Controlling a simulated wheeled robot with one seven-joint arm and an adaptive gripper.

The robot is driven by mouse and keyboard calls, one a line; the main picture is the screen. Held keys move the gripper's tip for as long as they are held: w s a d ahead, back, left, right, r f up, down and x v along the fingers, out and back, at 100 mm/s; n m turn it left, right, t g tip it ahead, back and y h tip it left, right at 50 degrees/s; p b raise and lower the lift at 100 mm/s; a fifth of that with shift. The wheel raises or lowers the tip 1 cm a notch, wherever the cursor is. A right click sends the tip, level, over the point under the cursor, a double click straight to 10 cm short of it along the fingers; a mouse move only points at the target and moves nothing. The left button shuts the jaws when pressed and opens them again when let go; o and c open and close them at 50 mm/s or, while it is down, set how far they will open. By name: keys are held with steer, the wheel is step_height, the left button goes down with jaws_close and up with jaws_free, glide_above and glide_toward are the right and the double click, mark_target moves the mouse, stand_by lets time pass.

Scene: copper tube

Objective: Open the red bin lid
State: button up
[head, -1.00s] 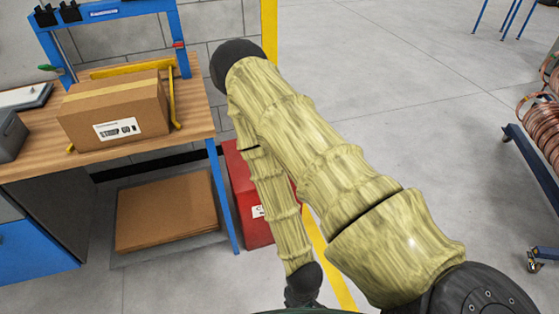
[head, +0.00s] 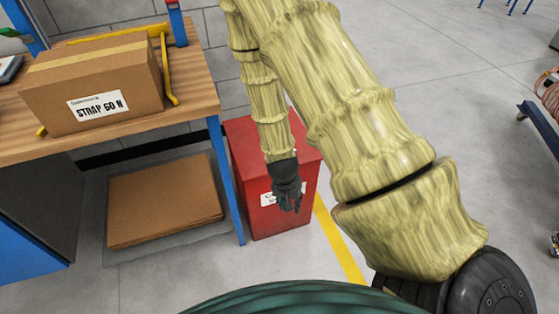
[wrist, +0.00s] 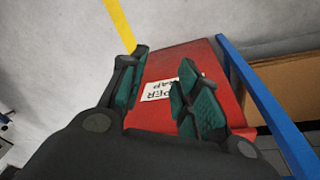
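The red bin (head: 246,150) stands on the floor just right of the workbench, with its lid down flat on top. A white label shows on its front, partly covered by my gripper in the head view. My gripper (head: 289,203) hangs in front of the bin's front face, pointing down. In the wrist view my gripper (wrist: 160,92) has its two green-padded fingers spread apart with nothing between them. The red bin (wrist: 180,62) lies beyond the fingers there, with its label (wrist: 158,90) showing between them. I cannot tell whether the fingers touch the bin.
The workbench (head: 200,88) with a blue leg (head: 226,180) stands close to the bin's left side. A cardboard box (head: 95,85) sits on it, and flat cardboard (head: 165,200) lies below. A yellow floor line (head: 340,240) runs right of the bin, with open floor beyond.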

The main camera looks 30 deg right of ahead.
steer(key=w+d+r+m+t+y+b, duration=0.1)
steer(key=w+d+r+m+b, duration=0.4)
steer(key=w, duration=0.3)
steer(key=w+d+r+m+t+y+b, duration=0.1)
steer(key=w+d+r+m+b, duration=0.2)
steer(key=w+r+m+b, duration=0.4)
steer(key=shift+n, duration=0.5)
steer(key=x, duration=0.3)
steer(key=w+x, duration=0.1)
steer(key=x, duration=0.6)
steer(key=shift+w+d+r+b, duration=0.1)
steer(key=shift+w+r+b, duration=0.1)
steer(key=shift+w+b, duration=0.15)
steer(key=shift+h, duration=0.3)
jaws_close()
